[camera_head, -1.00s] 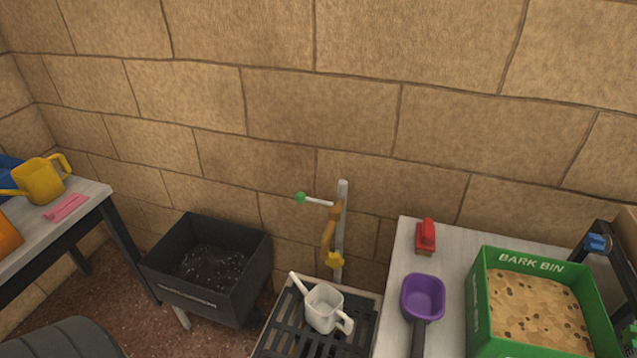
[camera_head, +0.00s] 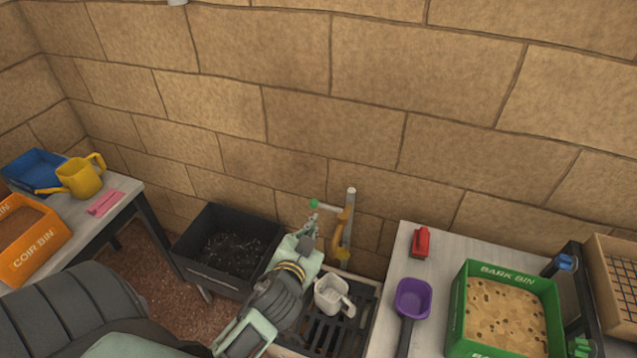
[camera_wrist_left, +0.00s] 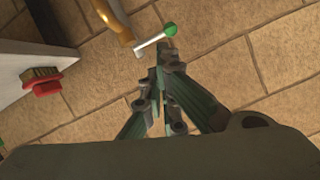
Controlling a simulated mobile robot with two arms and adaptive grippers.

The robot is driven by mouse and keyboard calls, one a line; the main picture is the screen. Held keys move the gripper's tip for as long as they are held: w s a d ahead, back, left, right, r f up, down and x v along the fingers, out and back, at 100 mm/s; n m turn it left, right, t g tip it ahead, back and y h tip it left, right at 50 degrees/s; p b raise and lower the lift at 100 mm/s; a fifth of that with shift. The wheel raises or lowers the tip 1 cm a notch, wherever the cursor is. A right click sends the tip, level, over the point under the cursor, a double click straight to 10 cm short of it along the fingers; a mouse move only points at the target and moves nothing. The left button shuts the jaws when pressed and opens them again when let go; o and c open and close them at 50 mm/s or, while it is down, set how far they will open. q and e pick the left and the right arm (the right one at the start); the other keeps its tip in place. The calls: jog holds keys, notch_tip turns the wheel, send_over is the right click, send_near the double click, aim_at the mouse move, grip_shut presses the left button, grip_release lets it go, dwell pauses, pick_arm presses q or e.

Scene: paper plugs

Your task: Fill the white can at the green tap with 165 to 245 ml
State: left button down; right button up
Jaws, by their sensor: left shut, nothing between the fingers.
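The white can (camera_head: 329,294) stands upright on the dark slatted grate (camera_head: 322,335) under the tap; its left side and spout are partly hidden by my left arm. The tap (camera_head: 345,232) is a pale post with a brass spout and a lever ending in a green knob (camera_head: 314,204). My left gripper (camera_head: 312,222) is shut and empty, its tips just below the green knob. In the left wrist view the fingertips (camera_wrist_left: 160,45) are close to the lever and green knob (camera_wrist_left: 170,30); I cannot tell whether they touch. My right gripper is not in view.
A black bin (camera_head: 230,250) of dark soil stands left of the grate. The right table holds a purple scoop (camera_head: 412,298), a red object (camera_head: 420,242) and the green bark bin (camera_head: 506,312). The left table holds a yellow watering can (camera_head: 80,178), a pink item and the orange coir bin.

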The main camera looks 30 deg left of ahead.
pick_arm(q)
jog(key=r, duration=0.1)
jog(key=w+r, duration=0.1)
jog(key=r, duration=0.1)
jog(key=shift+a+r+t, duration=0.2)
jog(key=shift+r+t, duration=0.1)
jog(key=shift+t, duration=0.1)
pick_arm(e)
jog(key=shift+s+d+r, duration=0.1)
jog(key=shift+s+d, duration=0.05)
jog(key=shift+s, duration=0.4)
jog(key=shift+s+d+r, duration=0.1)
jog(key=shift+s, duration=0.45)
pick_arm(q)
send_over(326, 207)
jog(key=s+d, duration=0.1)
jog(key=s, duration=0.4)
notch_tip(326, 207, down, 2)
jog(key=f, duration=0.2)
jog(key=w+a+f, duration=0.1)
jog(key=w+f, duration=0.1)
jog(key=shift+a, duration=0.35)
